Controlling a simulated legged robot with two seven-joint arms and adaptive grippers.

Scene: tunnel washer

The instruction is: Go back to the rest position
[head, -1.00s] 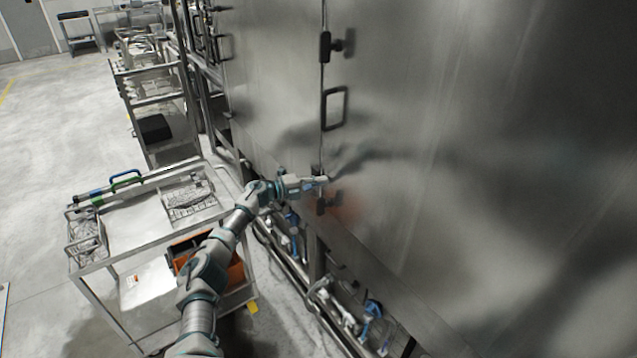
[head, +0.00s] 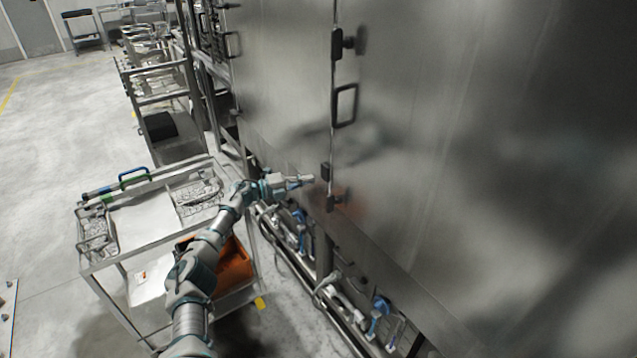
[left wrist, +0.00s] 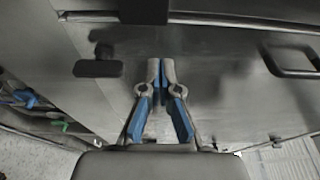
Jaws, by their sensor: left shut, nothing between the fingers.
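My left gripper (head: 303,180) is shut and empty, close to the steel washer door (head: 285,130) at its lower part. In the left wrist view the left gripper (left wrist: 160,72) shows its fingertips together, with blue pads and nothing between them. A lower black latch (head: 327,172) on the door seam is just right of the fingertips. In the left wrist view a dark latch (left wrist: 98,68) is left of the fingers, apart from them. My right gripper is in neither view.
A steel trolley (head: 150,250) with wire baskets and an orange bin (head: 235,262) stands beside my left arm. A black door handle (head: 345,105) and an upper latch (head: 338,43) stick out from the washer. Pipes and valves run below the door. Open floor (head: 45,130) lies at left.

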